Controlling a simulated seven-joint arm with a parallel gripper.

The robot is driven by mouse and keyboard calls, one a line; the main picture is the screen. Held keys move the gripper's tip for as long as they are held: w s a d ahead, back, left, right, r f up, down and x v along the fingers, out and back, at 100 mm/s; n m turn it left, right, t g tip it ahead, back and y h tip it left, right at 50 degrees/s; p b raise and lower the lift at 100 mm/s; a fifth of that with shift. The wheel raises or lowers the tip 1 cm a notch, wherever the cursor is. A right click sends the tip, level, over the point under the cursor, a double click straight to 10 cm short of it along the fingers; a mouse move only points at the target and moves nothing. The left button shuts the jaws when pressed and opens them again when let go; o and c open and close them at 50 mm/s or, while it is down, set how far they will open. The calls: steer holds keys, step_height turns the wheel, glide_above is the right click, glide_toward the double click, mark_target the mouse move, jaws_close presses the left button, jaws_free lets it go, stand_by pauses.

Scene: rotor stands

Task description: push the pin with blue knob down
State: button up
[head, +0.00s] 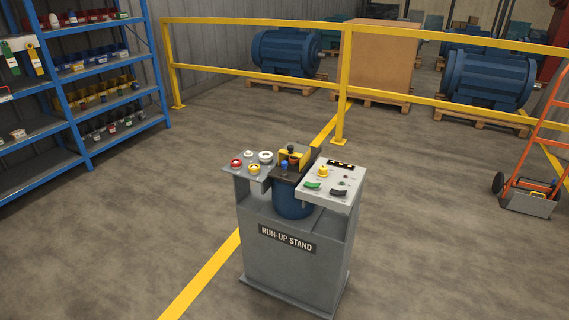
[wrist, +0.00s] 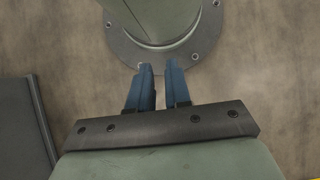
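The pin with the blue knob (head: 284,165) stands upright in the head view, on the dark middle part of the grey run-up stand (head: 290,265). It is small there, and how far it sticks out is hard to tell. A brown-orange part and a black-topped part stand right beside it, with a yellow plate behind. My gripper (wrist: 159,68) shows only in the wrist view. Its two blue fingers point away from the camera with a narrow gap and nothing between them. It is over bare floor near my own round base flange, away from the pin, which the wrist view does not show.
A yellow railing (head: 345,75), blue shelves (head: 75,95) and an orange hand truck (head: 545,150) stand around. The floor around the stand is clear.

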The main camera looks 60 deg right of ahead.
steer(key=o, duration=0.6)
steer(key=w+d, duration=0.1)
steer(key=w, duration=0.1)
steer(key=w+d+r+m+t, duration=0.1)
steer(key=d, duration=0.1)
steer(key=w+d+r+m+y, duration=0.1)
steer(key=w+d, duration=0.1)
steer(key=shift+w+r+t, duration=0.2)
steer(key=shift+w+t, duration=0.1)
steer(key=shift+c, duration=0.2)
steer(key=n+h, duration=1.7)
steer(key=h, duration=0.2)
glide_toward(282, 164)
steer(key=shift+t, duration=0.3)
steer(key=x, duration=1.1)
steer(key=shift+s+r, duration=0.1)
steer(key=shift+s, duration=0.15)
